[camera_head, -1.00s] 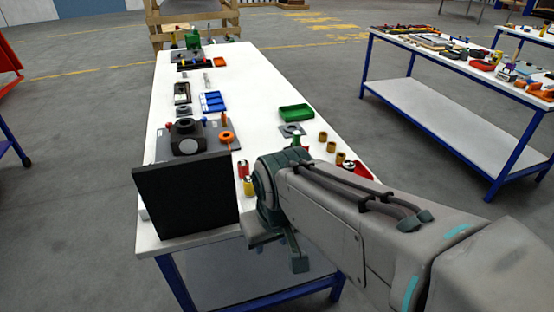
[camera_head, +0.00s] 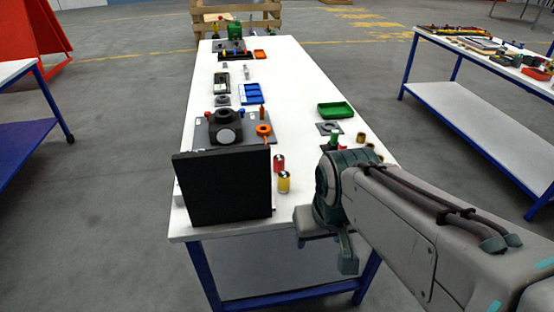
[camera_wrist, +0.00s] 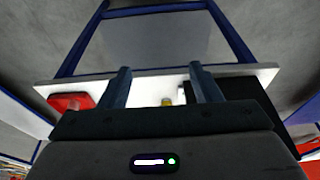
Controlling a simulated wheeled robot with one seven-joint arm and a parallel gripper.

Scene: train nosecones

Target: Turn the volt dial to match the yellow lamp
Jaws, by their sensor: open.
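No dial marked volt and no lit yellow lamp can be made out in either view. A black upright panel (camera_head: 222,187) stands at the near left end of the white table, with only a plain dark face showing. A yellow cylinder (camera_head: 284,182) and a red cylinder (camera_head: 279,163) stand to its right; whether they are lamps I cannot tell. My gripper (camera_wrist: 160,68) is open and empty at the table's near edge, right of the panel. In the wrist view a small yellow thing (camera_wrist: 167,101) shows between the fingers, and the dark panel (camera_wrist: 235,95) at right.
The white table (camera_head: 285,80) runs away from me. A grey fixture with a dark round part (camera_head: 226,120), an orange ring part (camera_head: 263,130), a blue tray (camera_head: 251,94) and a green tray (camera_head: 335,110) stand on it. Another blue-legged table is at right. Floor is open between them.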

